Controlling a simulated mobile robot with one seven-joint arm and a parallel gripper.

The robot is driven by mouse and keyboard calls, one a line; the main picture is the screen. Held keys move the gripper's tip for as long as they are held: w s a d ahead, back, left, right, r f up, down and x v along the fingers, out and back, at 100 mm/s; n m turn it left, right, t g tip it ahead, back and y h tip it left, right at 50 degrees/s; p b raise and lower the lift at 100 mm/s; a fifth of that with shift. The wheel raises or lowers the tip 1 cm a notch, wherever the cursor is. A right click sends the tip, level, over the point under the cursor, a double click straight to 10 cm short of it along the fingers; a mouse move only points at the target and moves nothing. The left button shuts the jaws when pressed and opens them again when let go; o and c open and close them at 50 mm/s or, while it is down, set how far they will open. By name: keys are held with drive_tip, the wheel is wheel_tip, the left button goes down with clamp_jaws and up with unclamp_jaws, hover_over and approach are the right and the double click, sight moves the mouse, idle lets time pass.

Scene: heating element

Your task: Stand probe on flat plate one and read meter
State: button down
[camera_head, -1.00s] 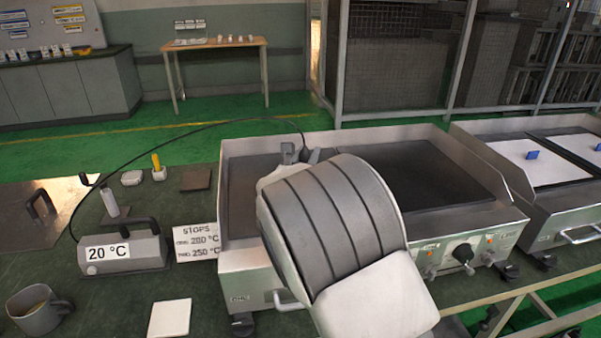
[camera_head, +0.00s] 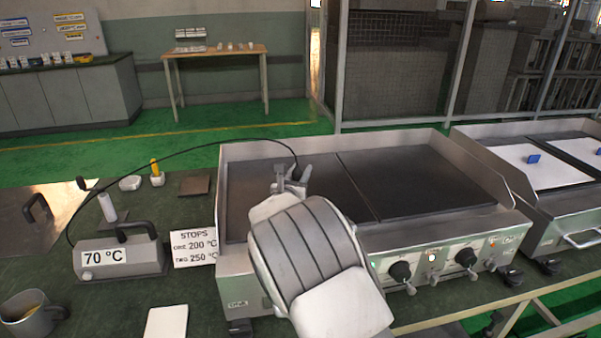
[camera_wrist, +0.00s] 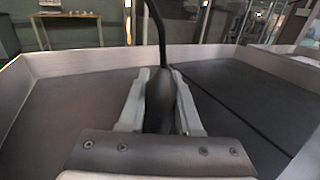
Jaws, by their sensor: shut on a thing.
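My gripper (camera_head: 290,186) is over the left dark plate (camera_head: 245,196) of the griddle. In the wrist view my gripper (camera_wrist: 160,100) is shut on the dark probe (camera_wrist: 160,90), its cable rising from the top. The probe's lower end and its contact with the plate are hidden. The meter (camera_head: 122,255) stands left of the griddle and reads 70 °C; the black cable arcs from it to my gripper. The right dark plate (camera_head: 415,180) is empty. A stops card (camera_head: 194,246) reads "one 200 °C, two 250 °C".
Two black knobs (camera_head: 400,271) are on the griddle's front. A second griddle (camera_head: 540,165) with white plates stands to the right. A mug (camera_head: 35,313), a white pad (camera_head: 166,321) and a yellow-topped item (camera_head: 157,173) are on the green bench. Raised steel walls edge the plates.

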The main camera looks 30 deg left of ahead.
drive_tip(key=shift+f, duration=0.2)
drive_tip(key=c, duration=0.6)
unclamp_jaws()
drive_tip(key=shift+r, duration=0.1)
drive_tip(key=shift+r, duration=0.2)
drive_tip(key=p+v, duration=0.2)
drive_tip(key=v, duration=1)
